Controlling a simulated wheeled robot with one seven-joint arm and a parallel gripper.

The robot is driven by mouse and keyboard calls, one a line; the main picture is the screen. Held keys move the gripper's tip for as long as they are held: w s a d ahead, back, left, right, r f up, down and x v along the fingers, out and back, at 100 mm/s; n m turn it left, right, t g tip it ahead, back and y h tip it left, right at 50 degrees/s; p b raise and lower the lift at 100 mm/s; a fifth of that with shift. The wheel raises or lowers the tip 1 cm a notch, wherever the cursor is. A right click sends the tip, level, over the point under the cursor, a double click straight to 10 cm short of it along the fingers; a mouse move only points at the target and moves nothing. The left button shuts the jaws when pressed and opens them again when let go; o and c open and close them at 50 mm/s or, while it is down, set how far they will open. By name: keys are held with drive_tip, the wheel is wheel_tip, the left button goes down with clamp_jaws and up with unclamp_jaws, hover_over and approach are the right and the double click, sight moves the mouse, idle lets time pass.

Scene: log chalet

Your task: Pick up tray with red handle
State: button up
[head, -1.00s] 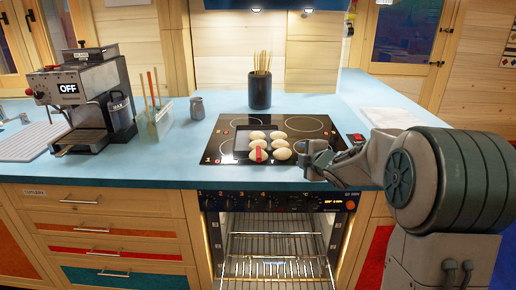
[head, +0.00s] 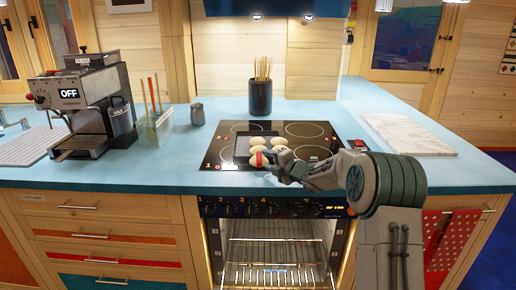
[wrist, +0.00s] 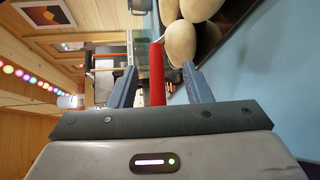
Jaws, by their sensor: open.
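The dark tray (head: 240,147) sits on the black cooktop and holds several pale round buns (head: 257,150). Its red handle (head: 258,160) points toward the front edge of the counter. In the wrist view the red handle (wrist: 157,75) stands between the two fingers of my gripper (wrist: 158,85), which are open with a gap on each side of it.
The black cooktop (head: 302,130) is set in a blue counter, with an open oven and wire racks (head: 275,253) below. A black utensil holder (head: 260,96) stands behind. A coffee machine (head: 83,100) is at left, a pale board (head: 408,134) at right.

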sight(259, 154)
drive_tip(key=x, duration=0.3)
drive_tip(key=p+x, duration=0.1)
drive_tip(key=shift+s+a+r, duration=0.1)
drive_tip(key=shift+a+r, duration=0.1)
drive_tip(key=shift+a, duration=0.3)
drive_tip(key=shift+w+a+f, duration=0.1)
drive_tip(key=shift+w+a, duration=0.1)
drive_tip(key=shift+w, duration=0.1)
clamp_jaws()
